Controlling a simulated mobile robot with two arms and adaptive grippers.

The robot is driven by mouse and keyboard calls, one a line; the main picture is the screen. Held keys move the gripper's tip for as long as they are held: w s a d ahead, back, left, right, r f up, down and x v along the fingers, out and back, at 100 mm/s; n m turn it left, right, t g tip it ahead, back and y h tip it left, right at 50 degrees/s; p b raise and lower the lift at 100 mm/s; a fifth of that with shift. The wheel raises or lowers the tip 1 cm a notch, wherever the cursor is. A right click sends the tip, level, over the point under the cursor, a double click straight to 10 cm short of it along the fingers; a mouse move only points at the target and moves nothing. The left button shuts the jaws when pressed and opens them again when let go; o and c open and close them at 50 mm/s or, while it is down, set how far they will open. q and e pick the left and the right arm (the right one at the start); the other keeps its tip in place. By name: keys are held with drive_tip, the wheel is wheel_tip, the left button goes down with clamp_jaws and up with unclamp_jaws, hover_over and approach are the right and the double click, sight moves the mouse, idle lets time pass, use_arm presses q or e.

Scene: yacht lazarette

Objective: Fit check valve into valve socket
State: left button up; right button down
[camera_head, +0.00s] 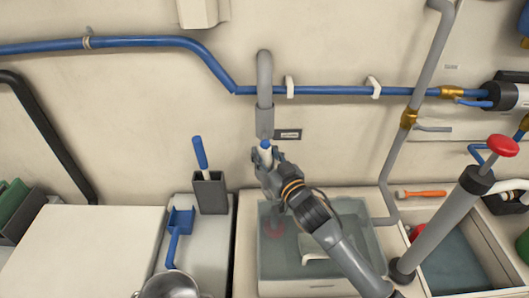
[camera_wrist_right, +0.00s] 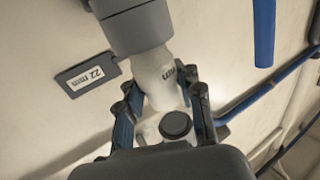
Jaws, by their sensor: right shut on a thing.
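The white check valve (camera_wrist_right: 157,78) is held upright between the fingers of my right gripper (camera_head: 266,158), which also shows in the wrist view (camera_wrist_right: 160,112). A dark round cap (camera_wrist_right: 175,124) sits on the valve's near side. The grey valve socket (camera_head: 264,122) is the open lower end of a hooked grey pipe on the wall. In the wrist view the socket (camera_wrist_right: 138,25) is right against the valve's far end. Whether the valve end is inside it or only lined up beneath it, I cannot tell. My left gripper is not in view.
A small dark label (camera_head: 288,134) is beside the socket; in the wrist view it reads 22 mm. A blue pipe (camera_head: 330,90) runs along the wall. Below are a grey translucent bin (camera_head: 372,262), a dark holder (camera_head: 210,193) with a blue-handled tool, and a red-knobbed pump (camera_head: 450,215).

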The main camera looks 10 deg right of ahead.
drive_tip(key=shift+f, duration=0.4)
drive_tip(key=c, duration=0.8)
unclamp_jaws()
drive_tip(key=shift+s, duration=0.1)
drive_tip(key=v, duration=1.1)
drive_tip(key=shift+s, duration=0.4)
drive_tip(key=shift+d+r, duration=0.1)
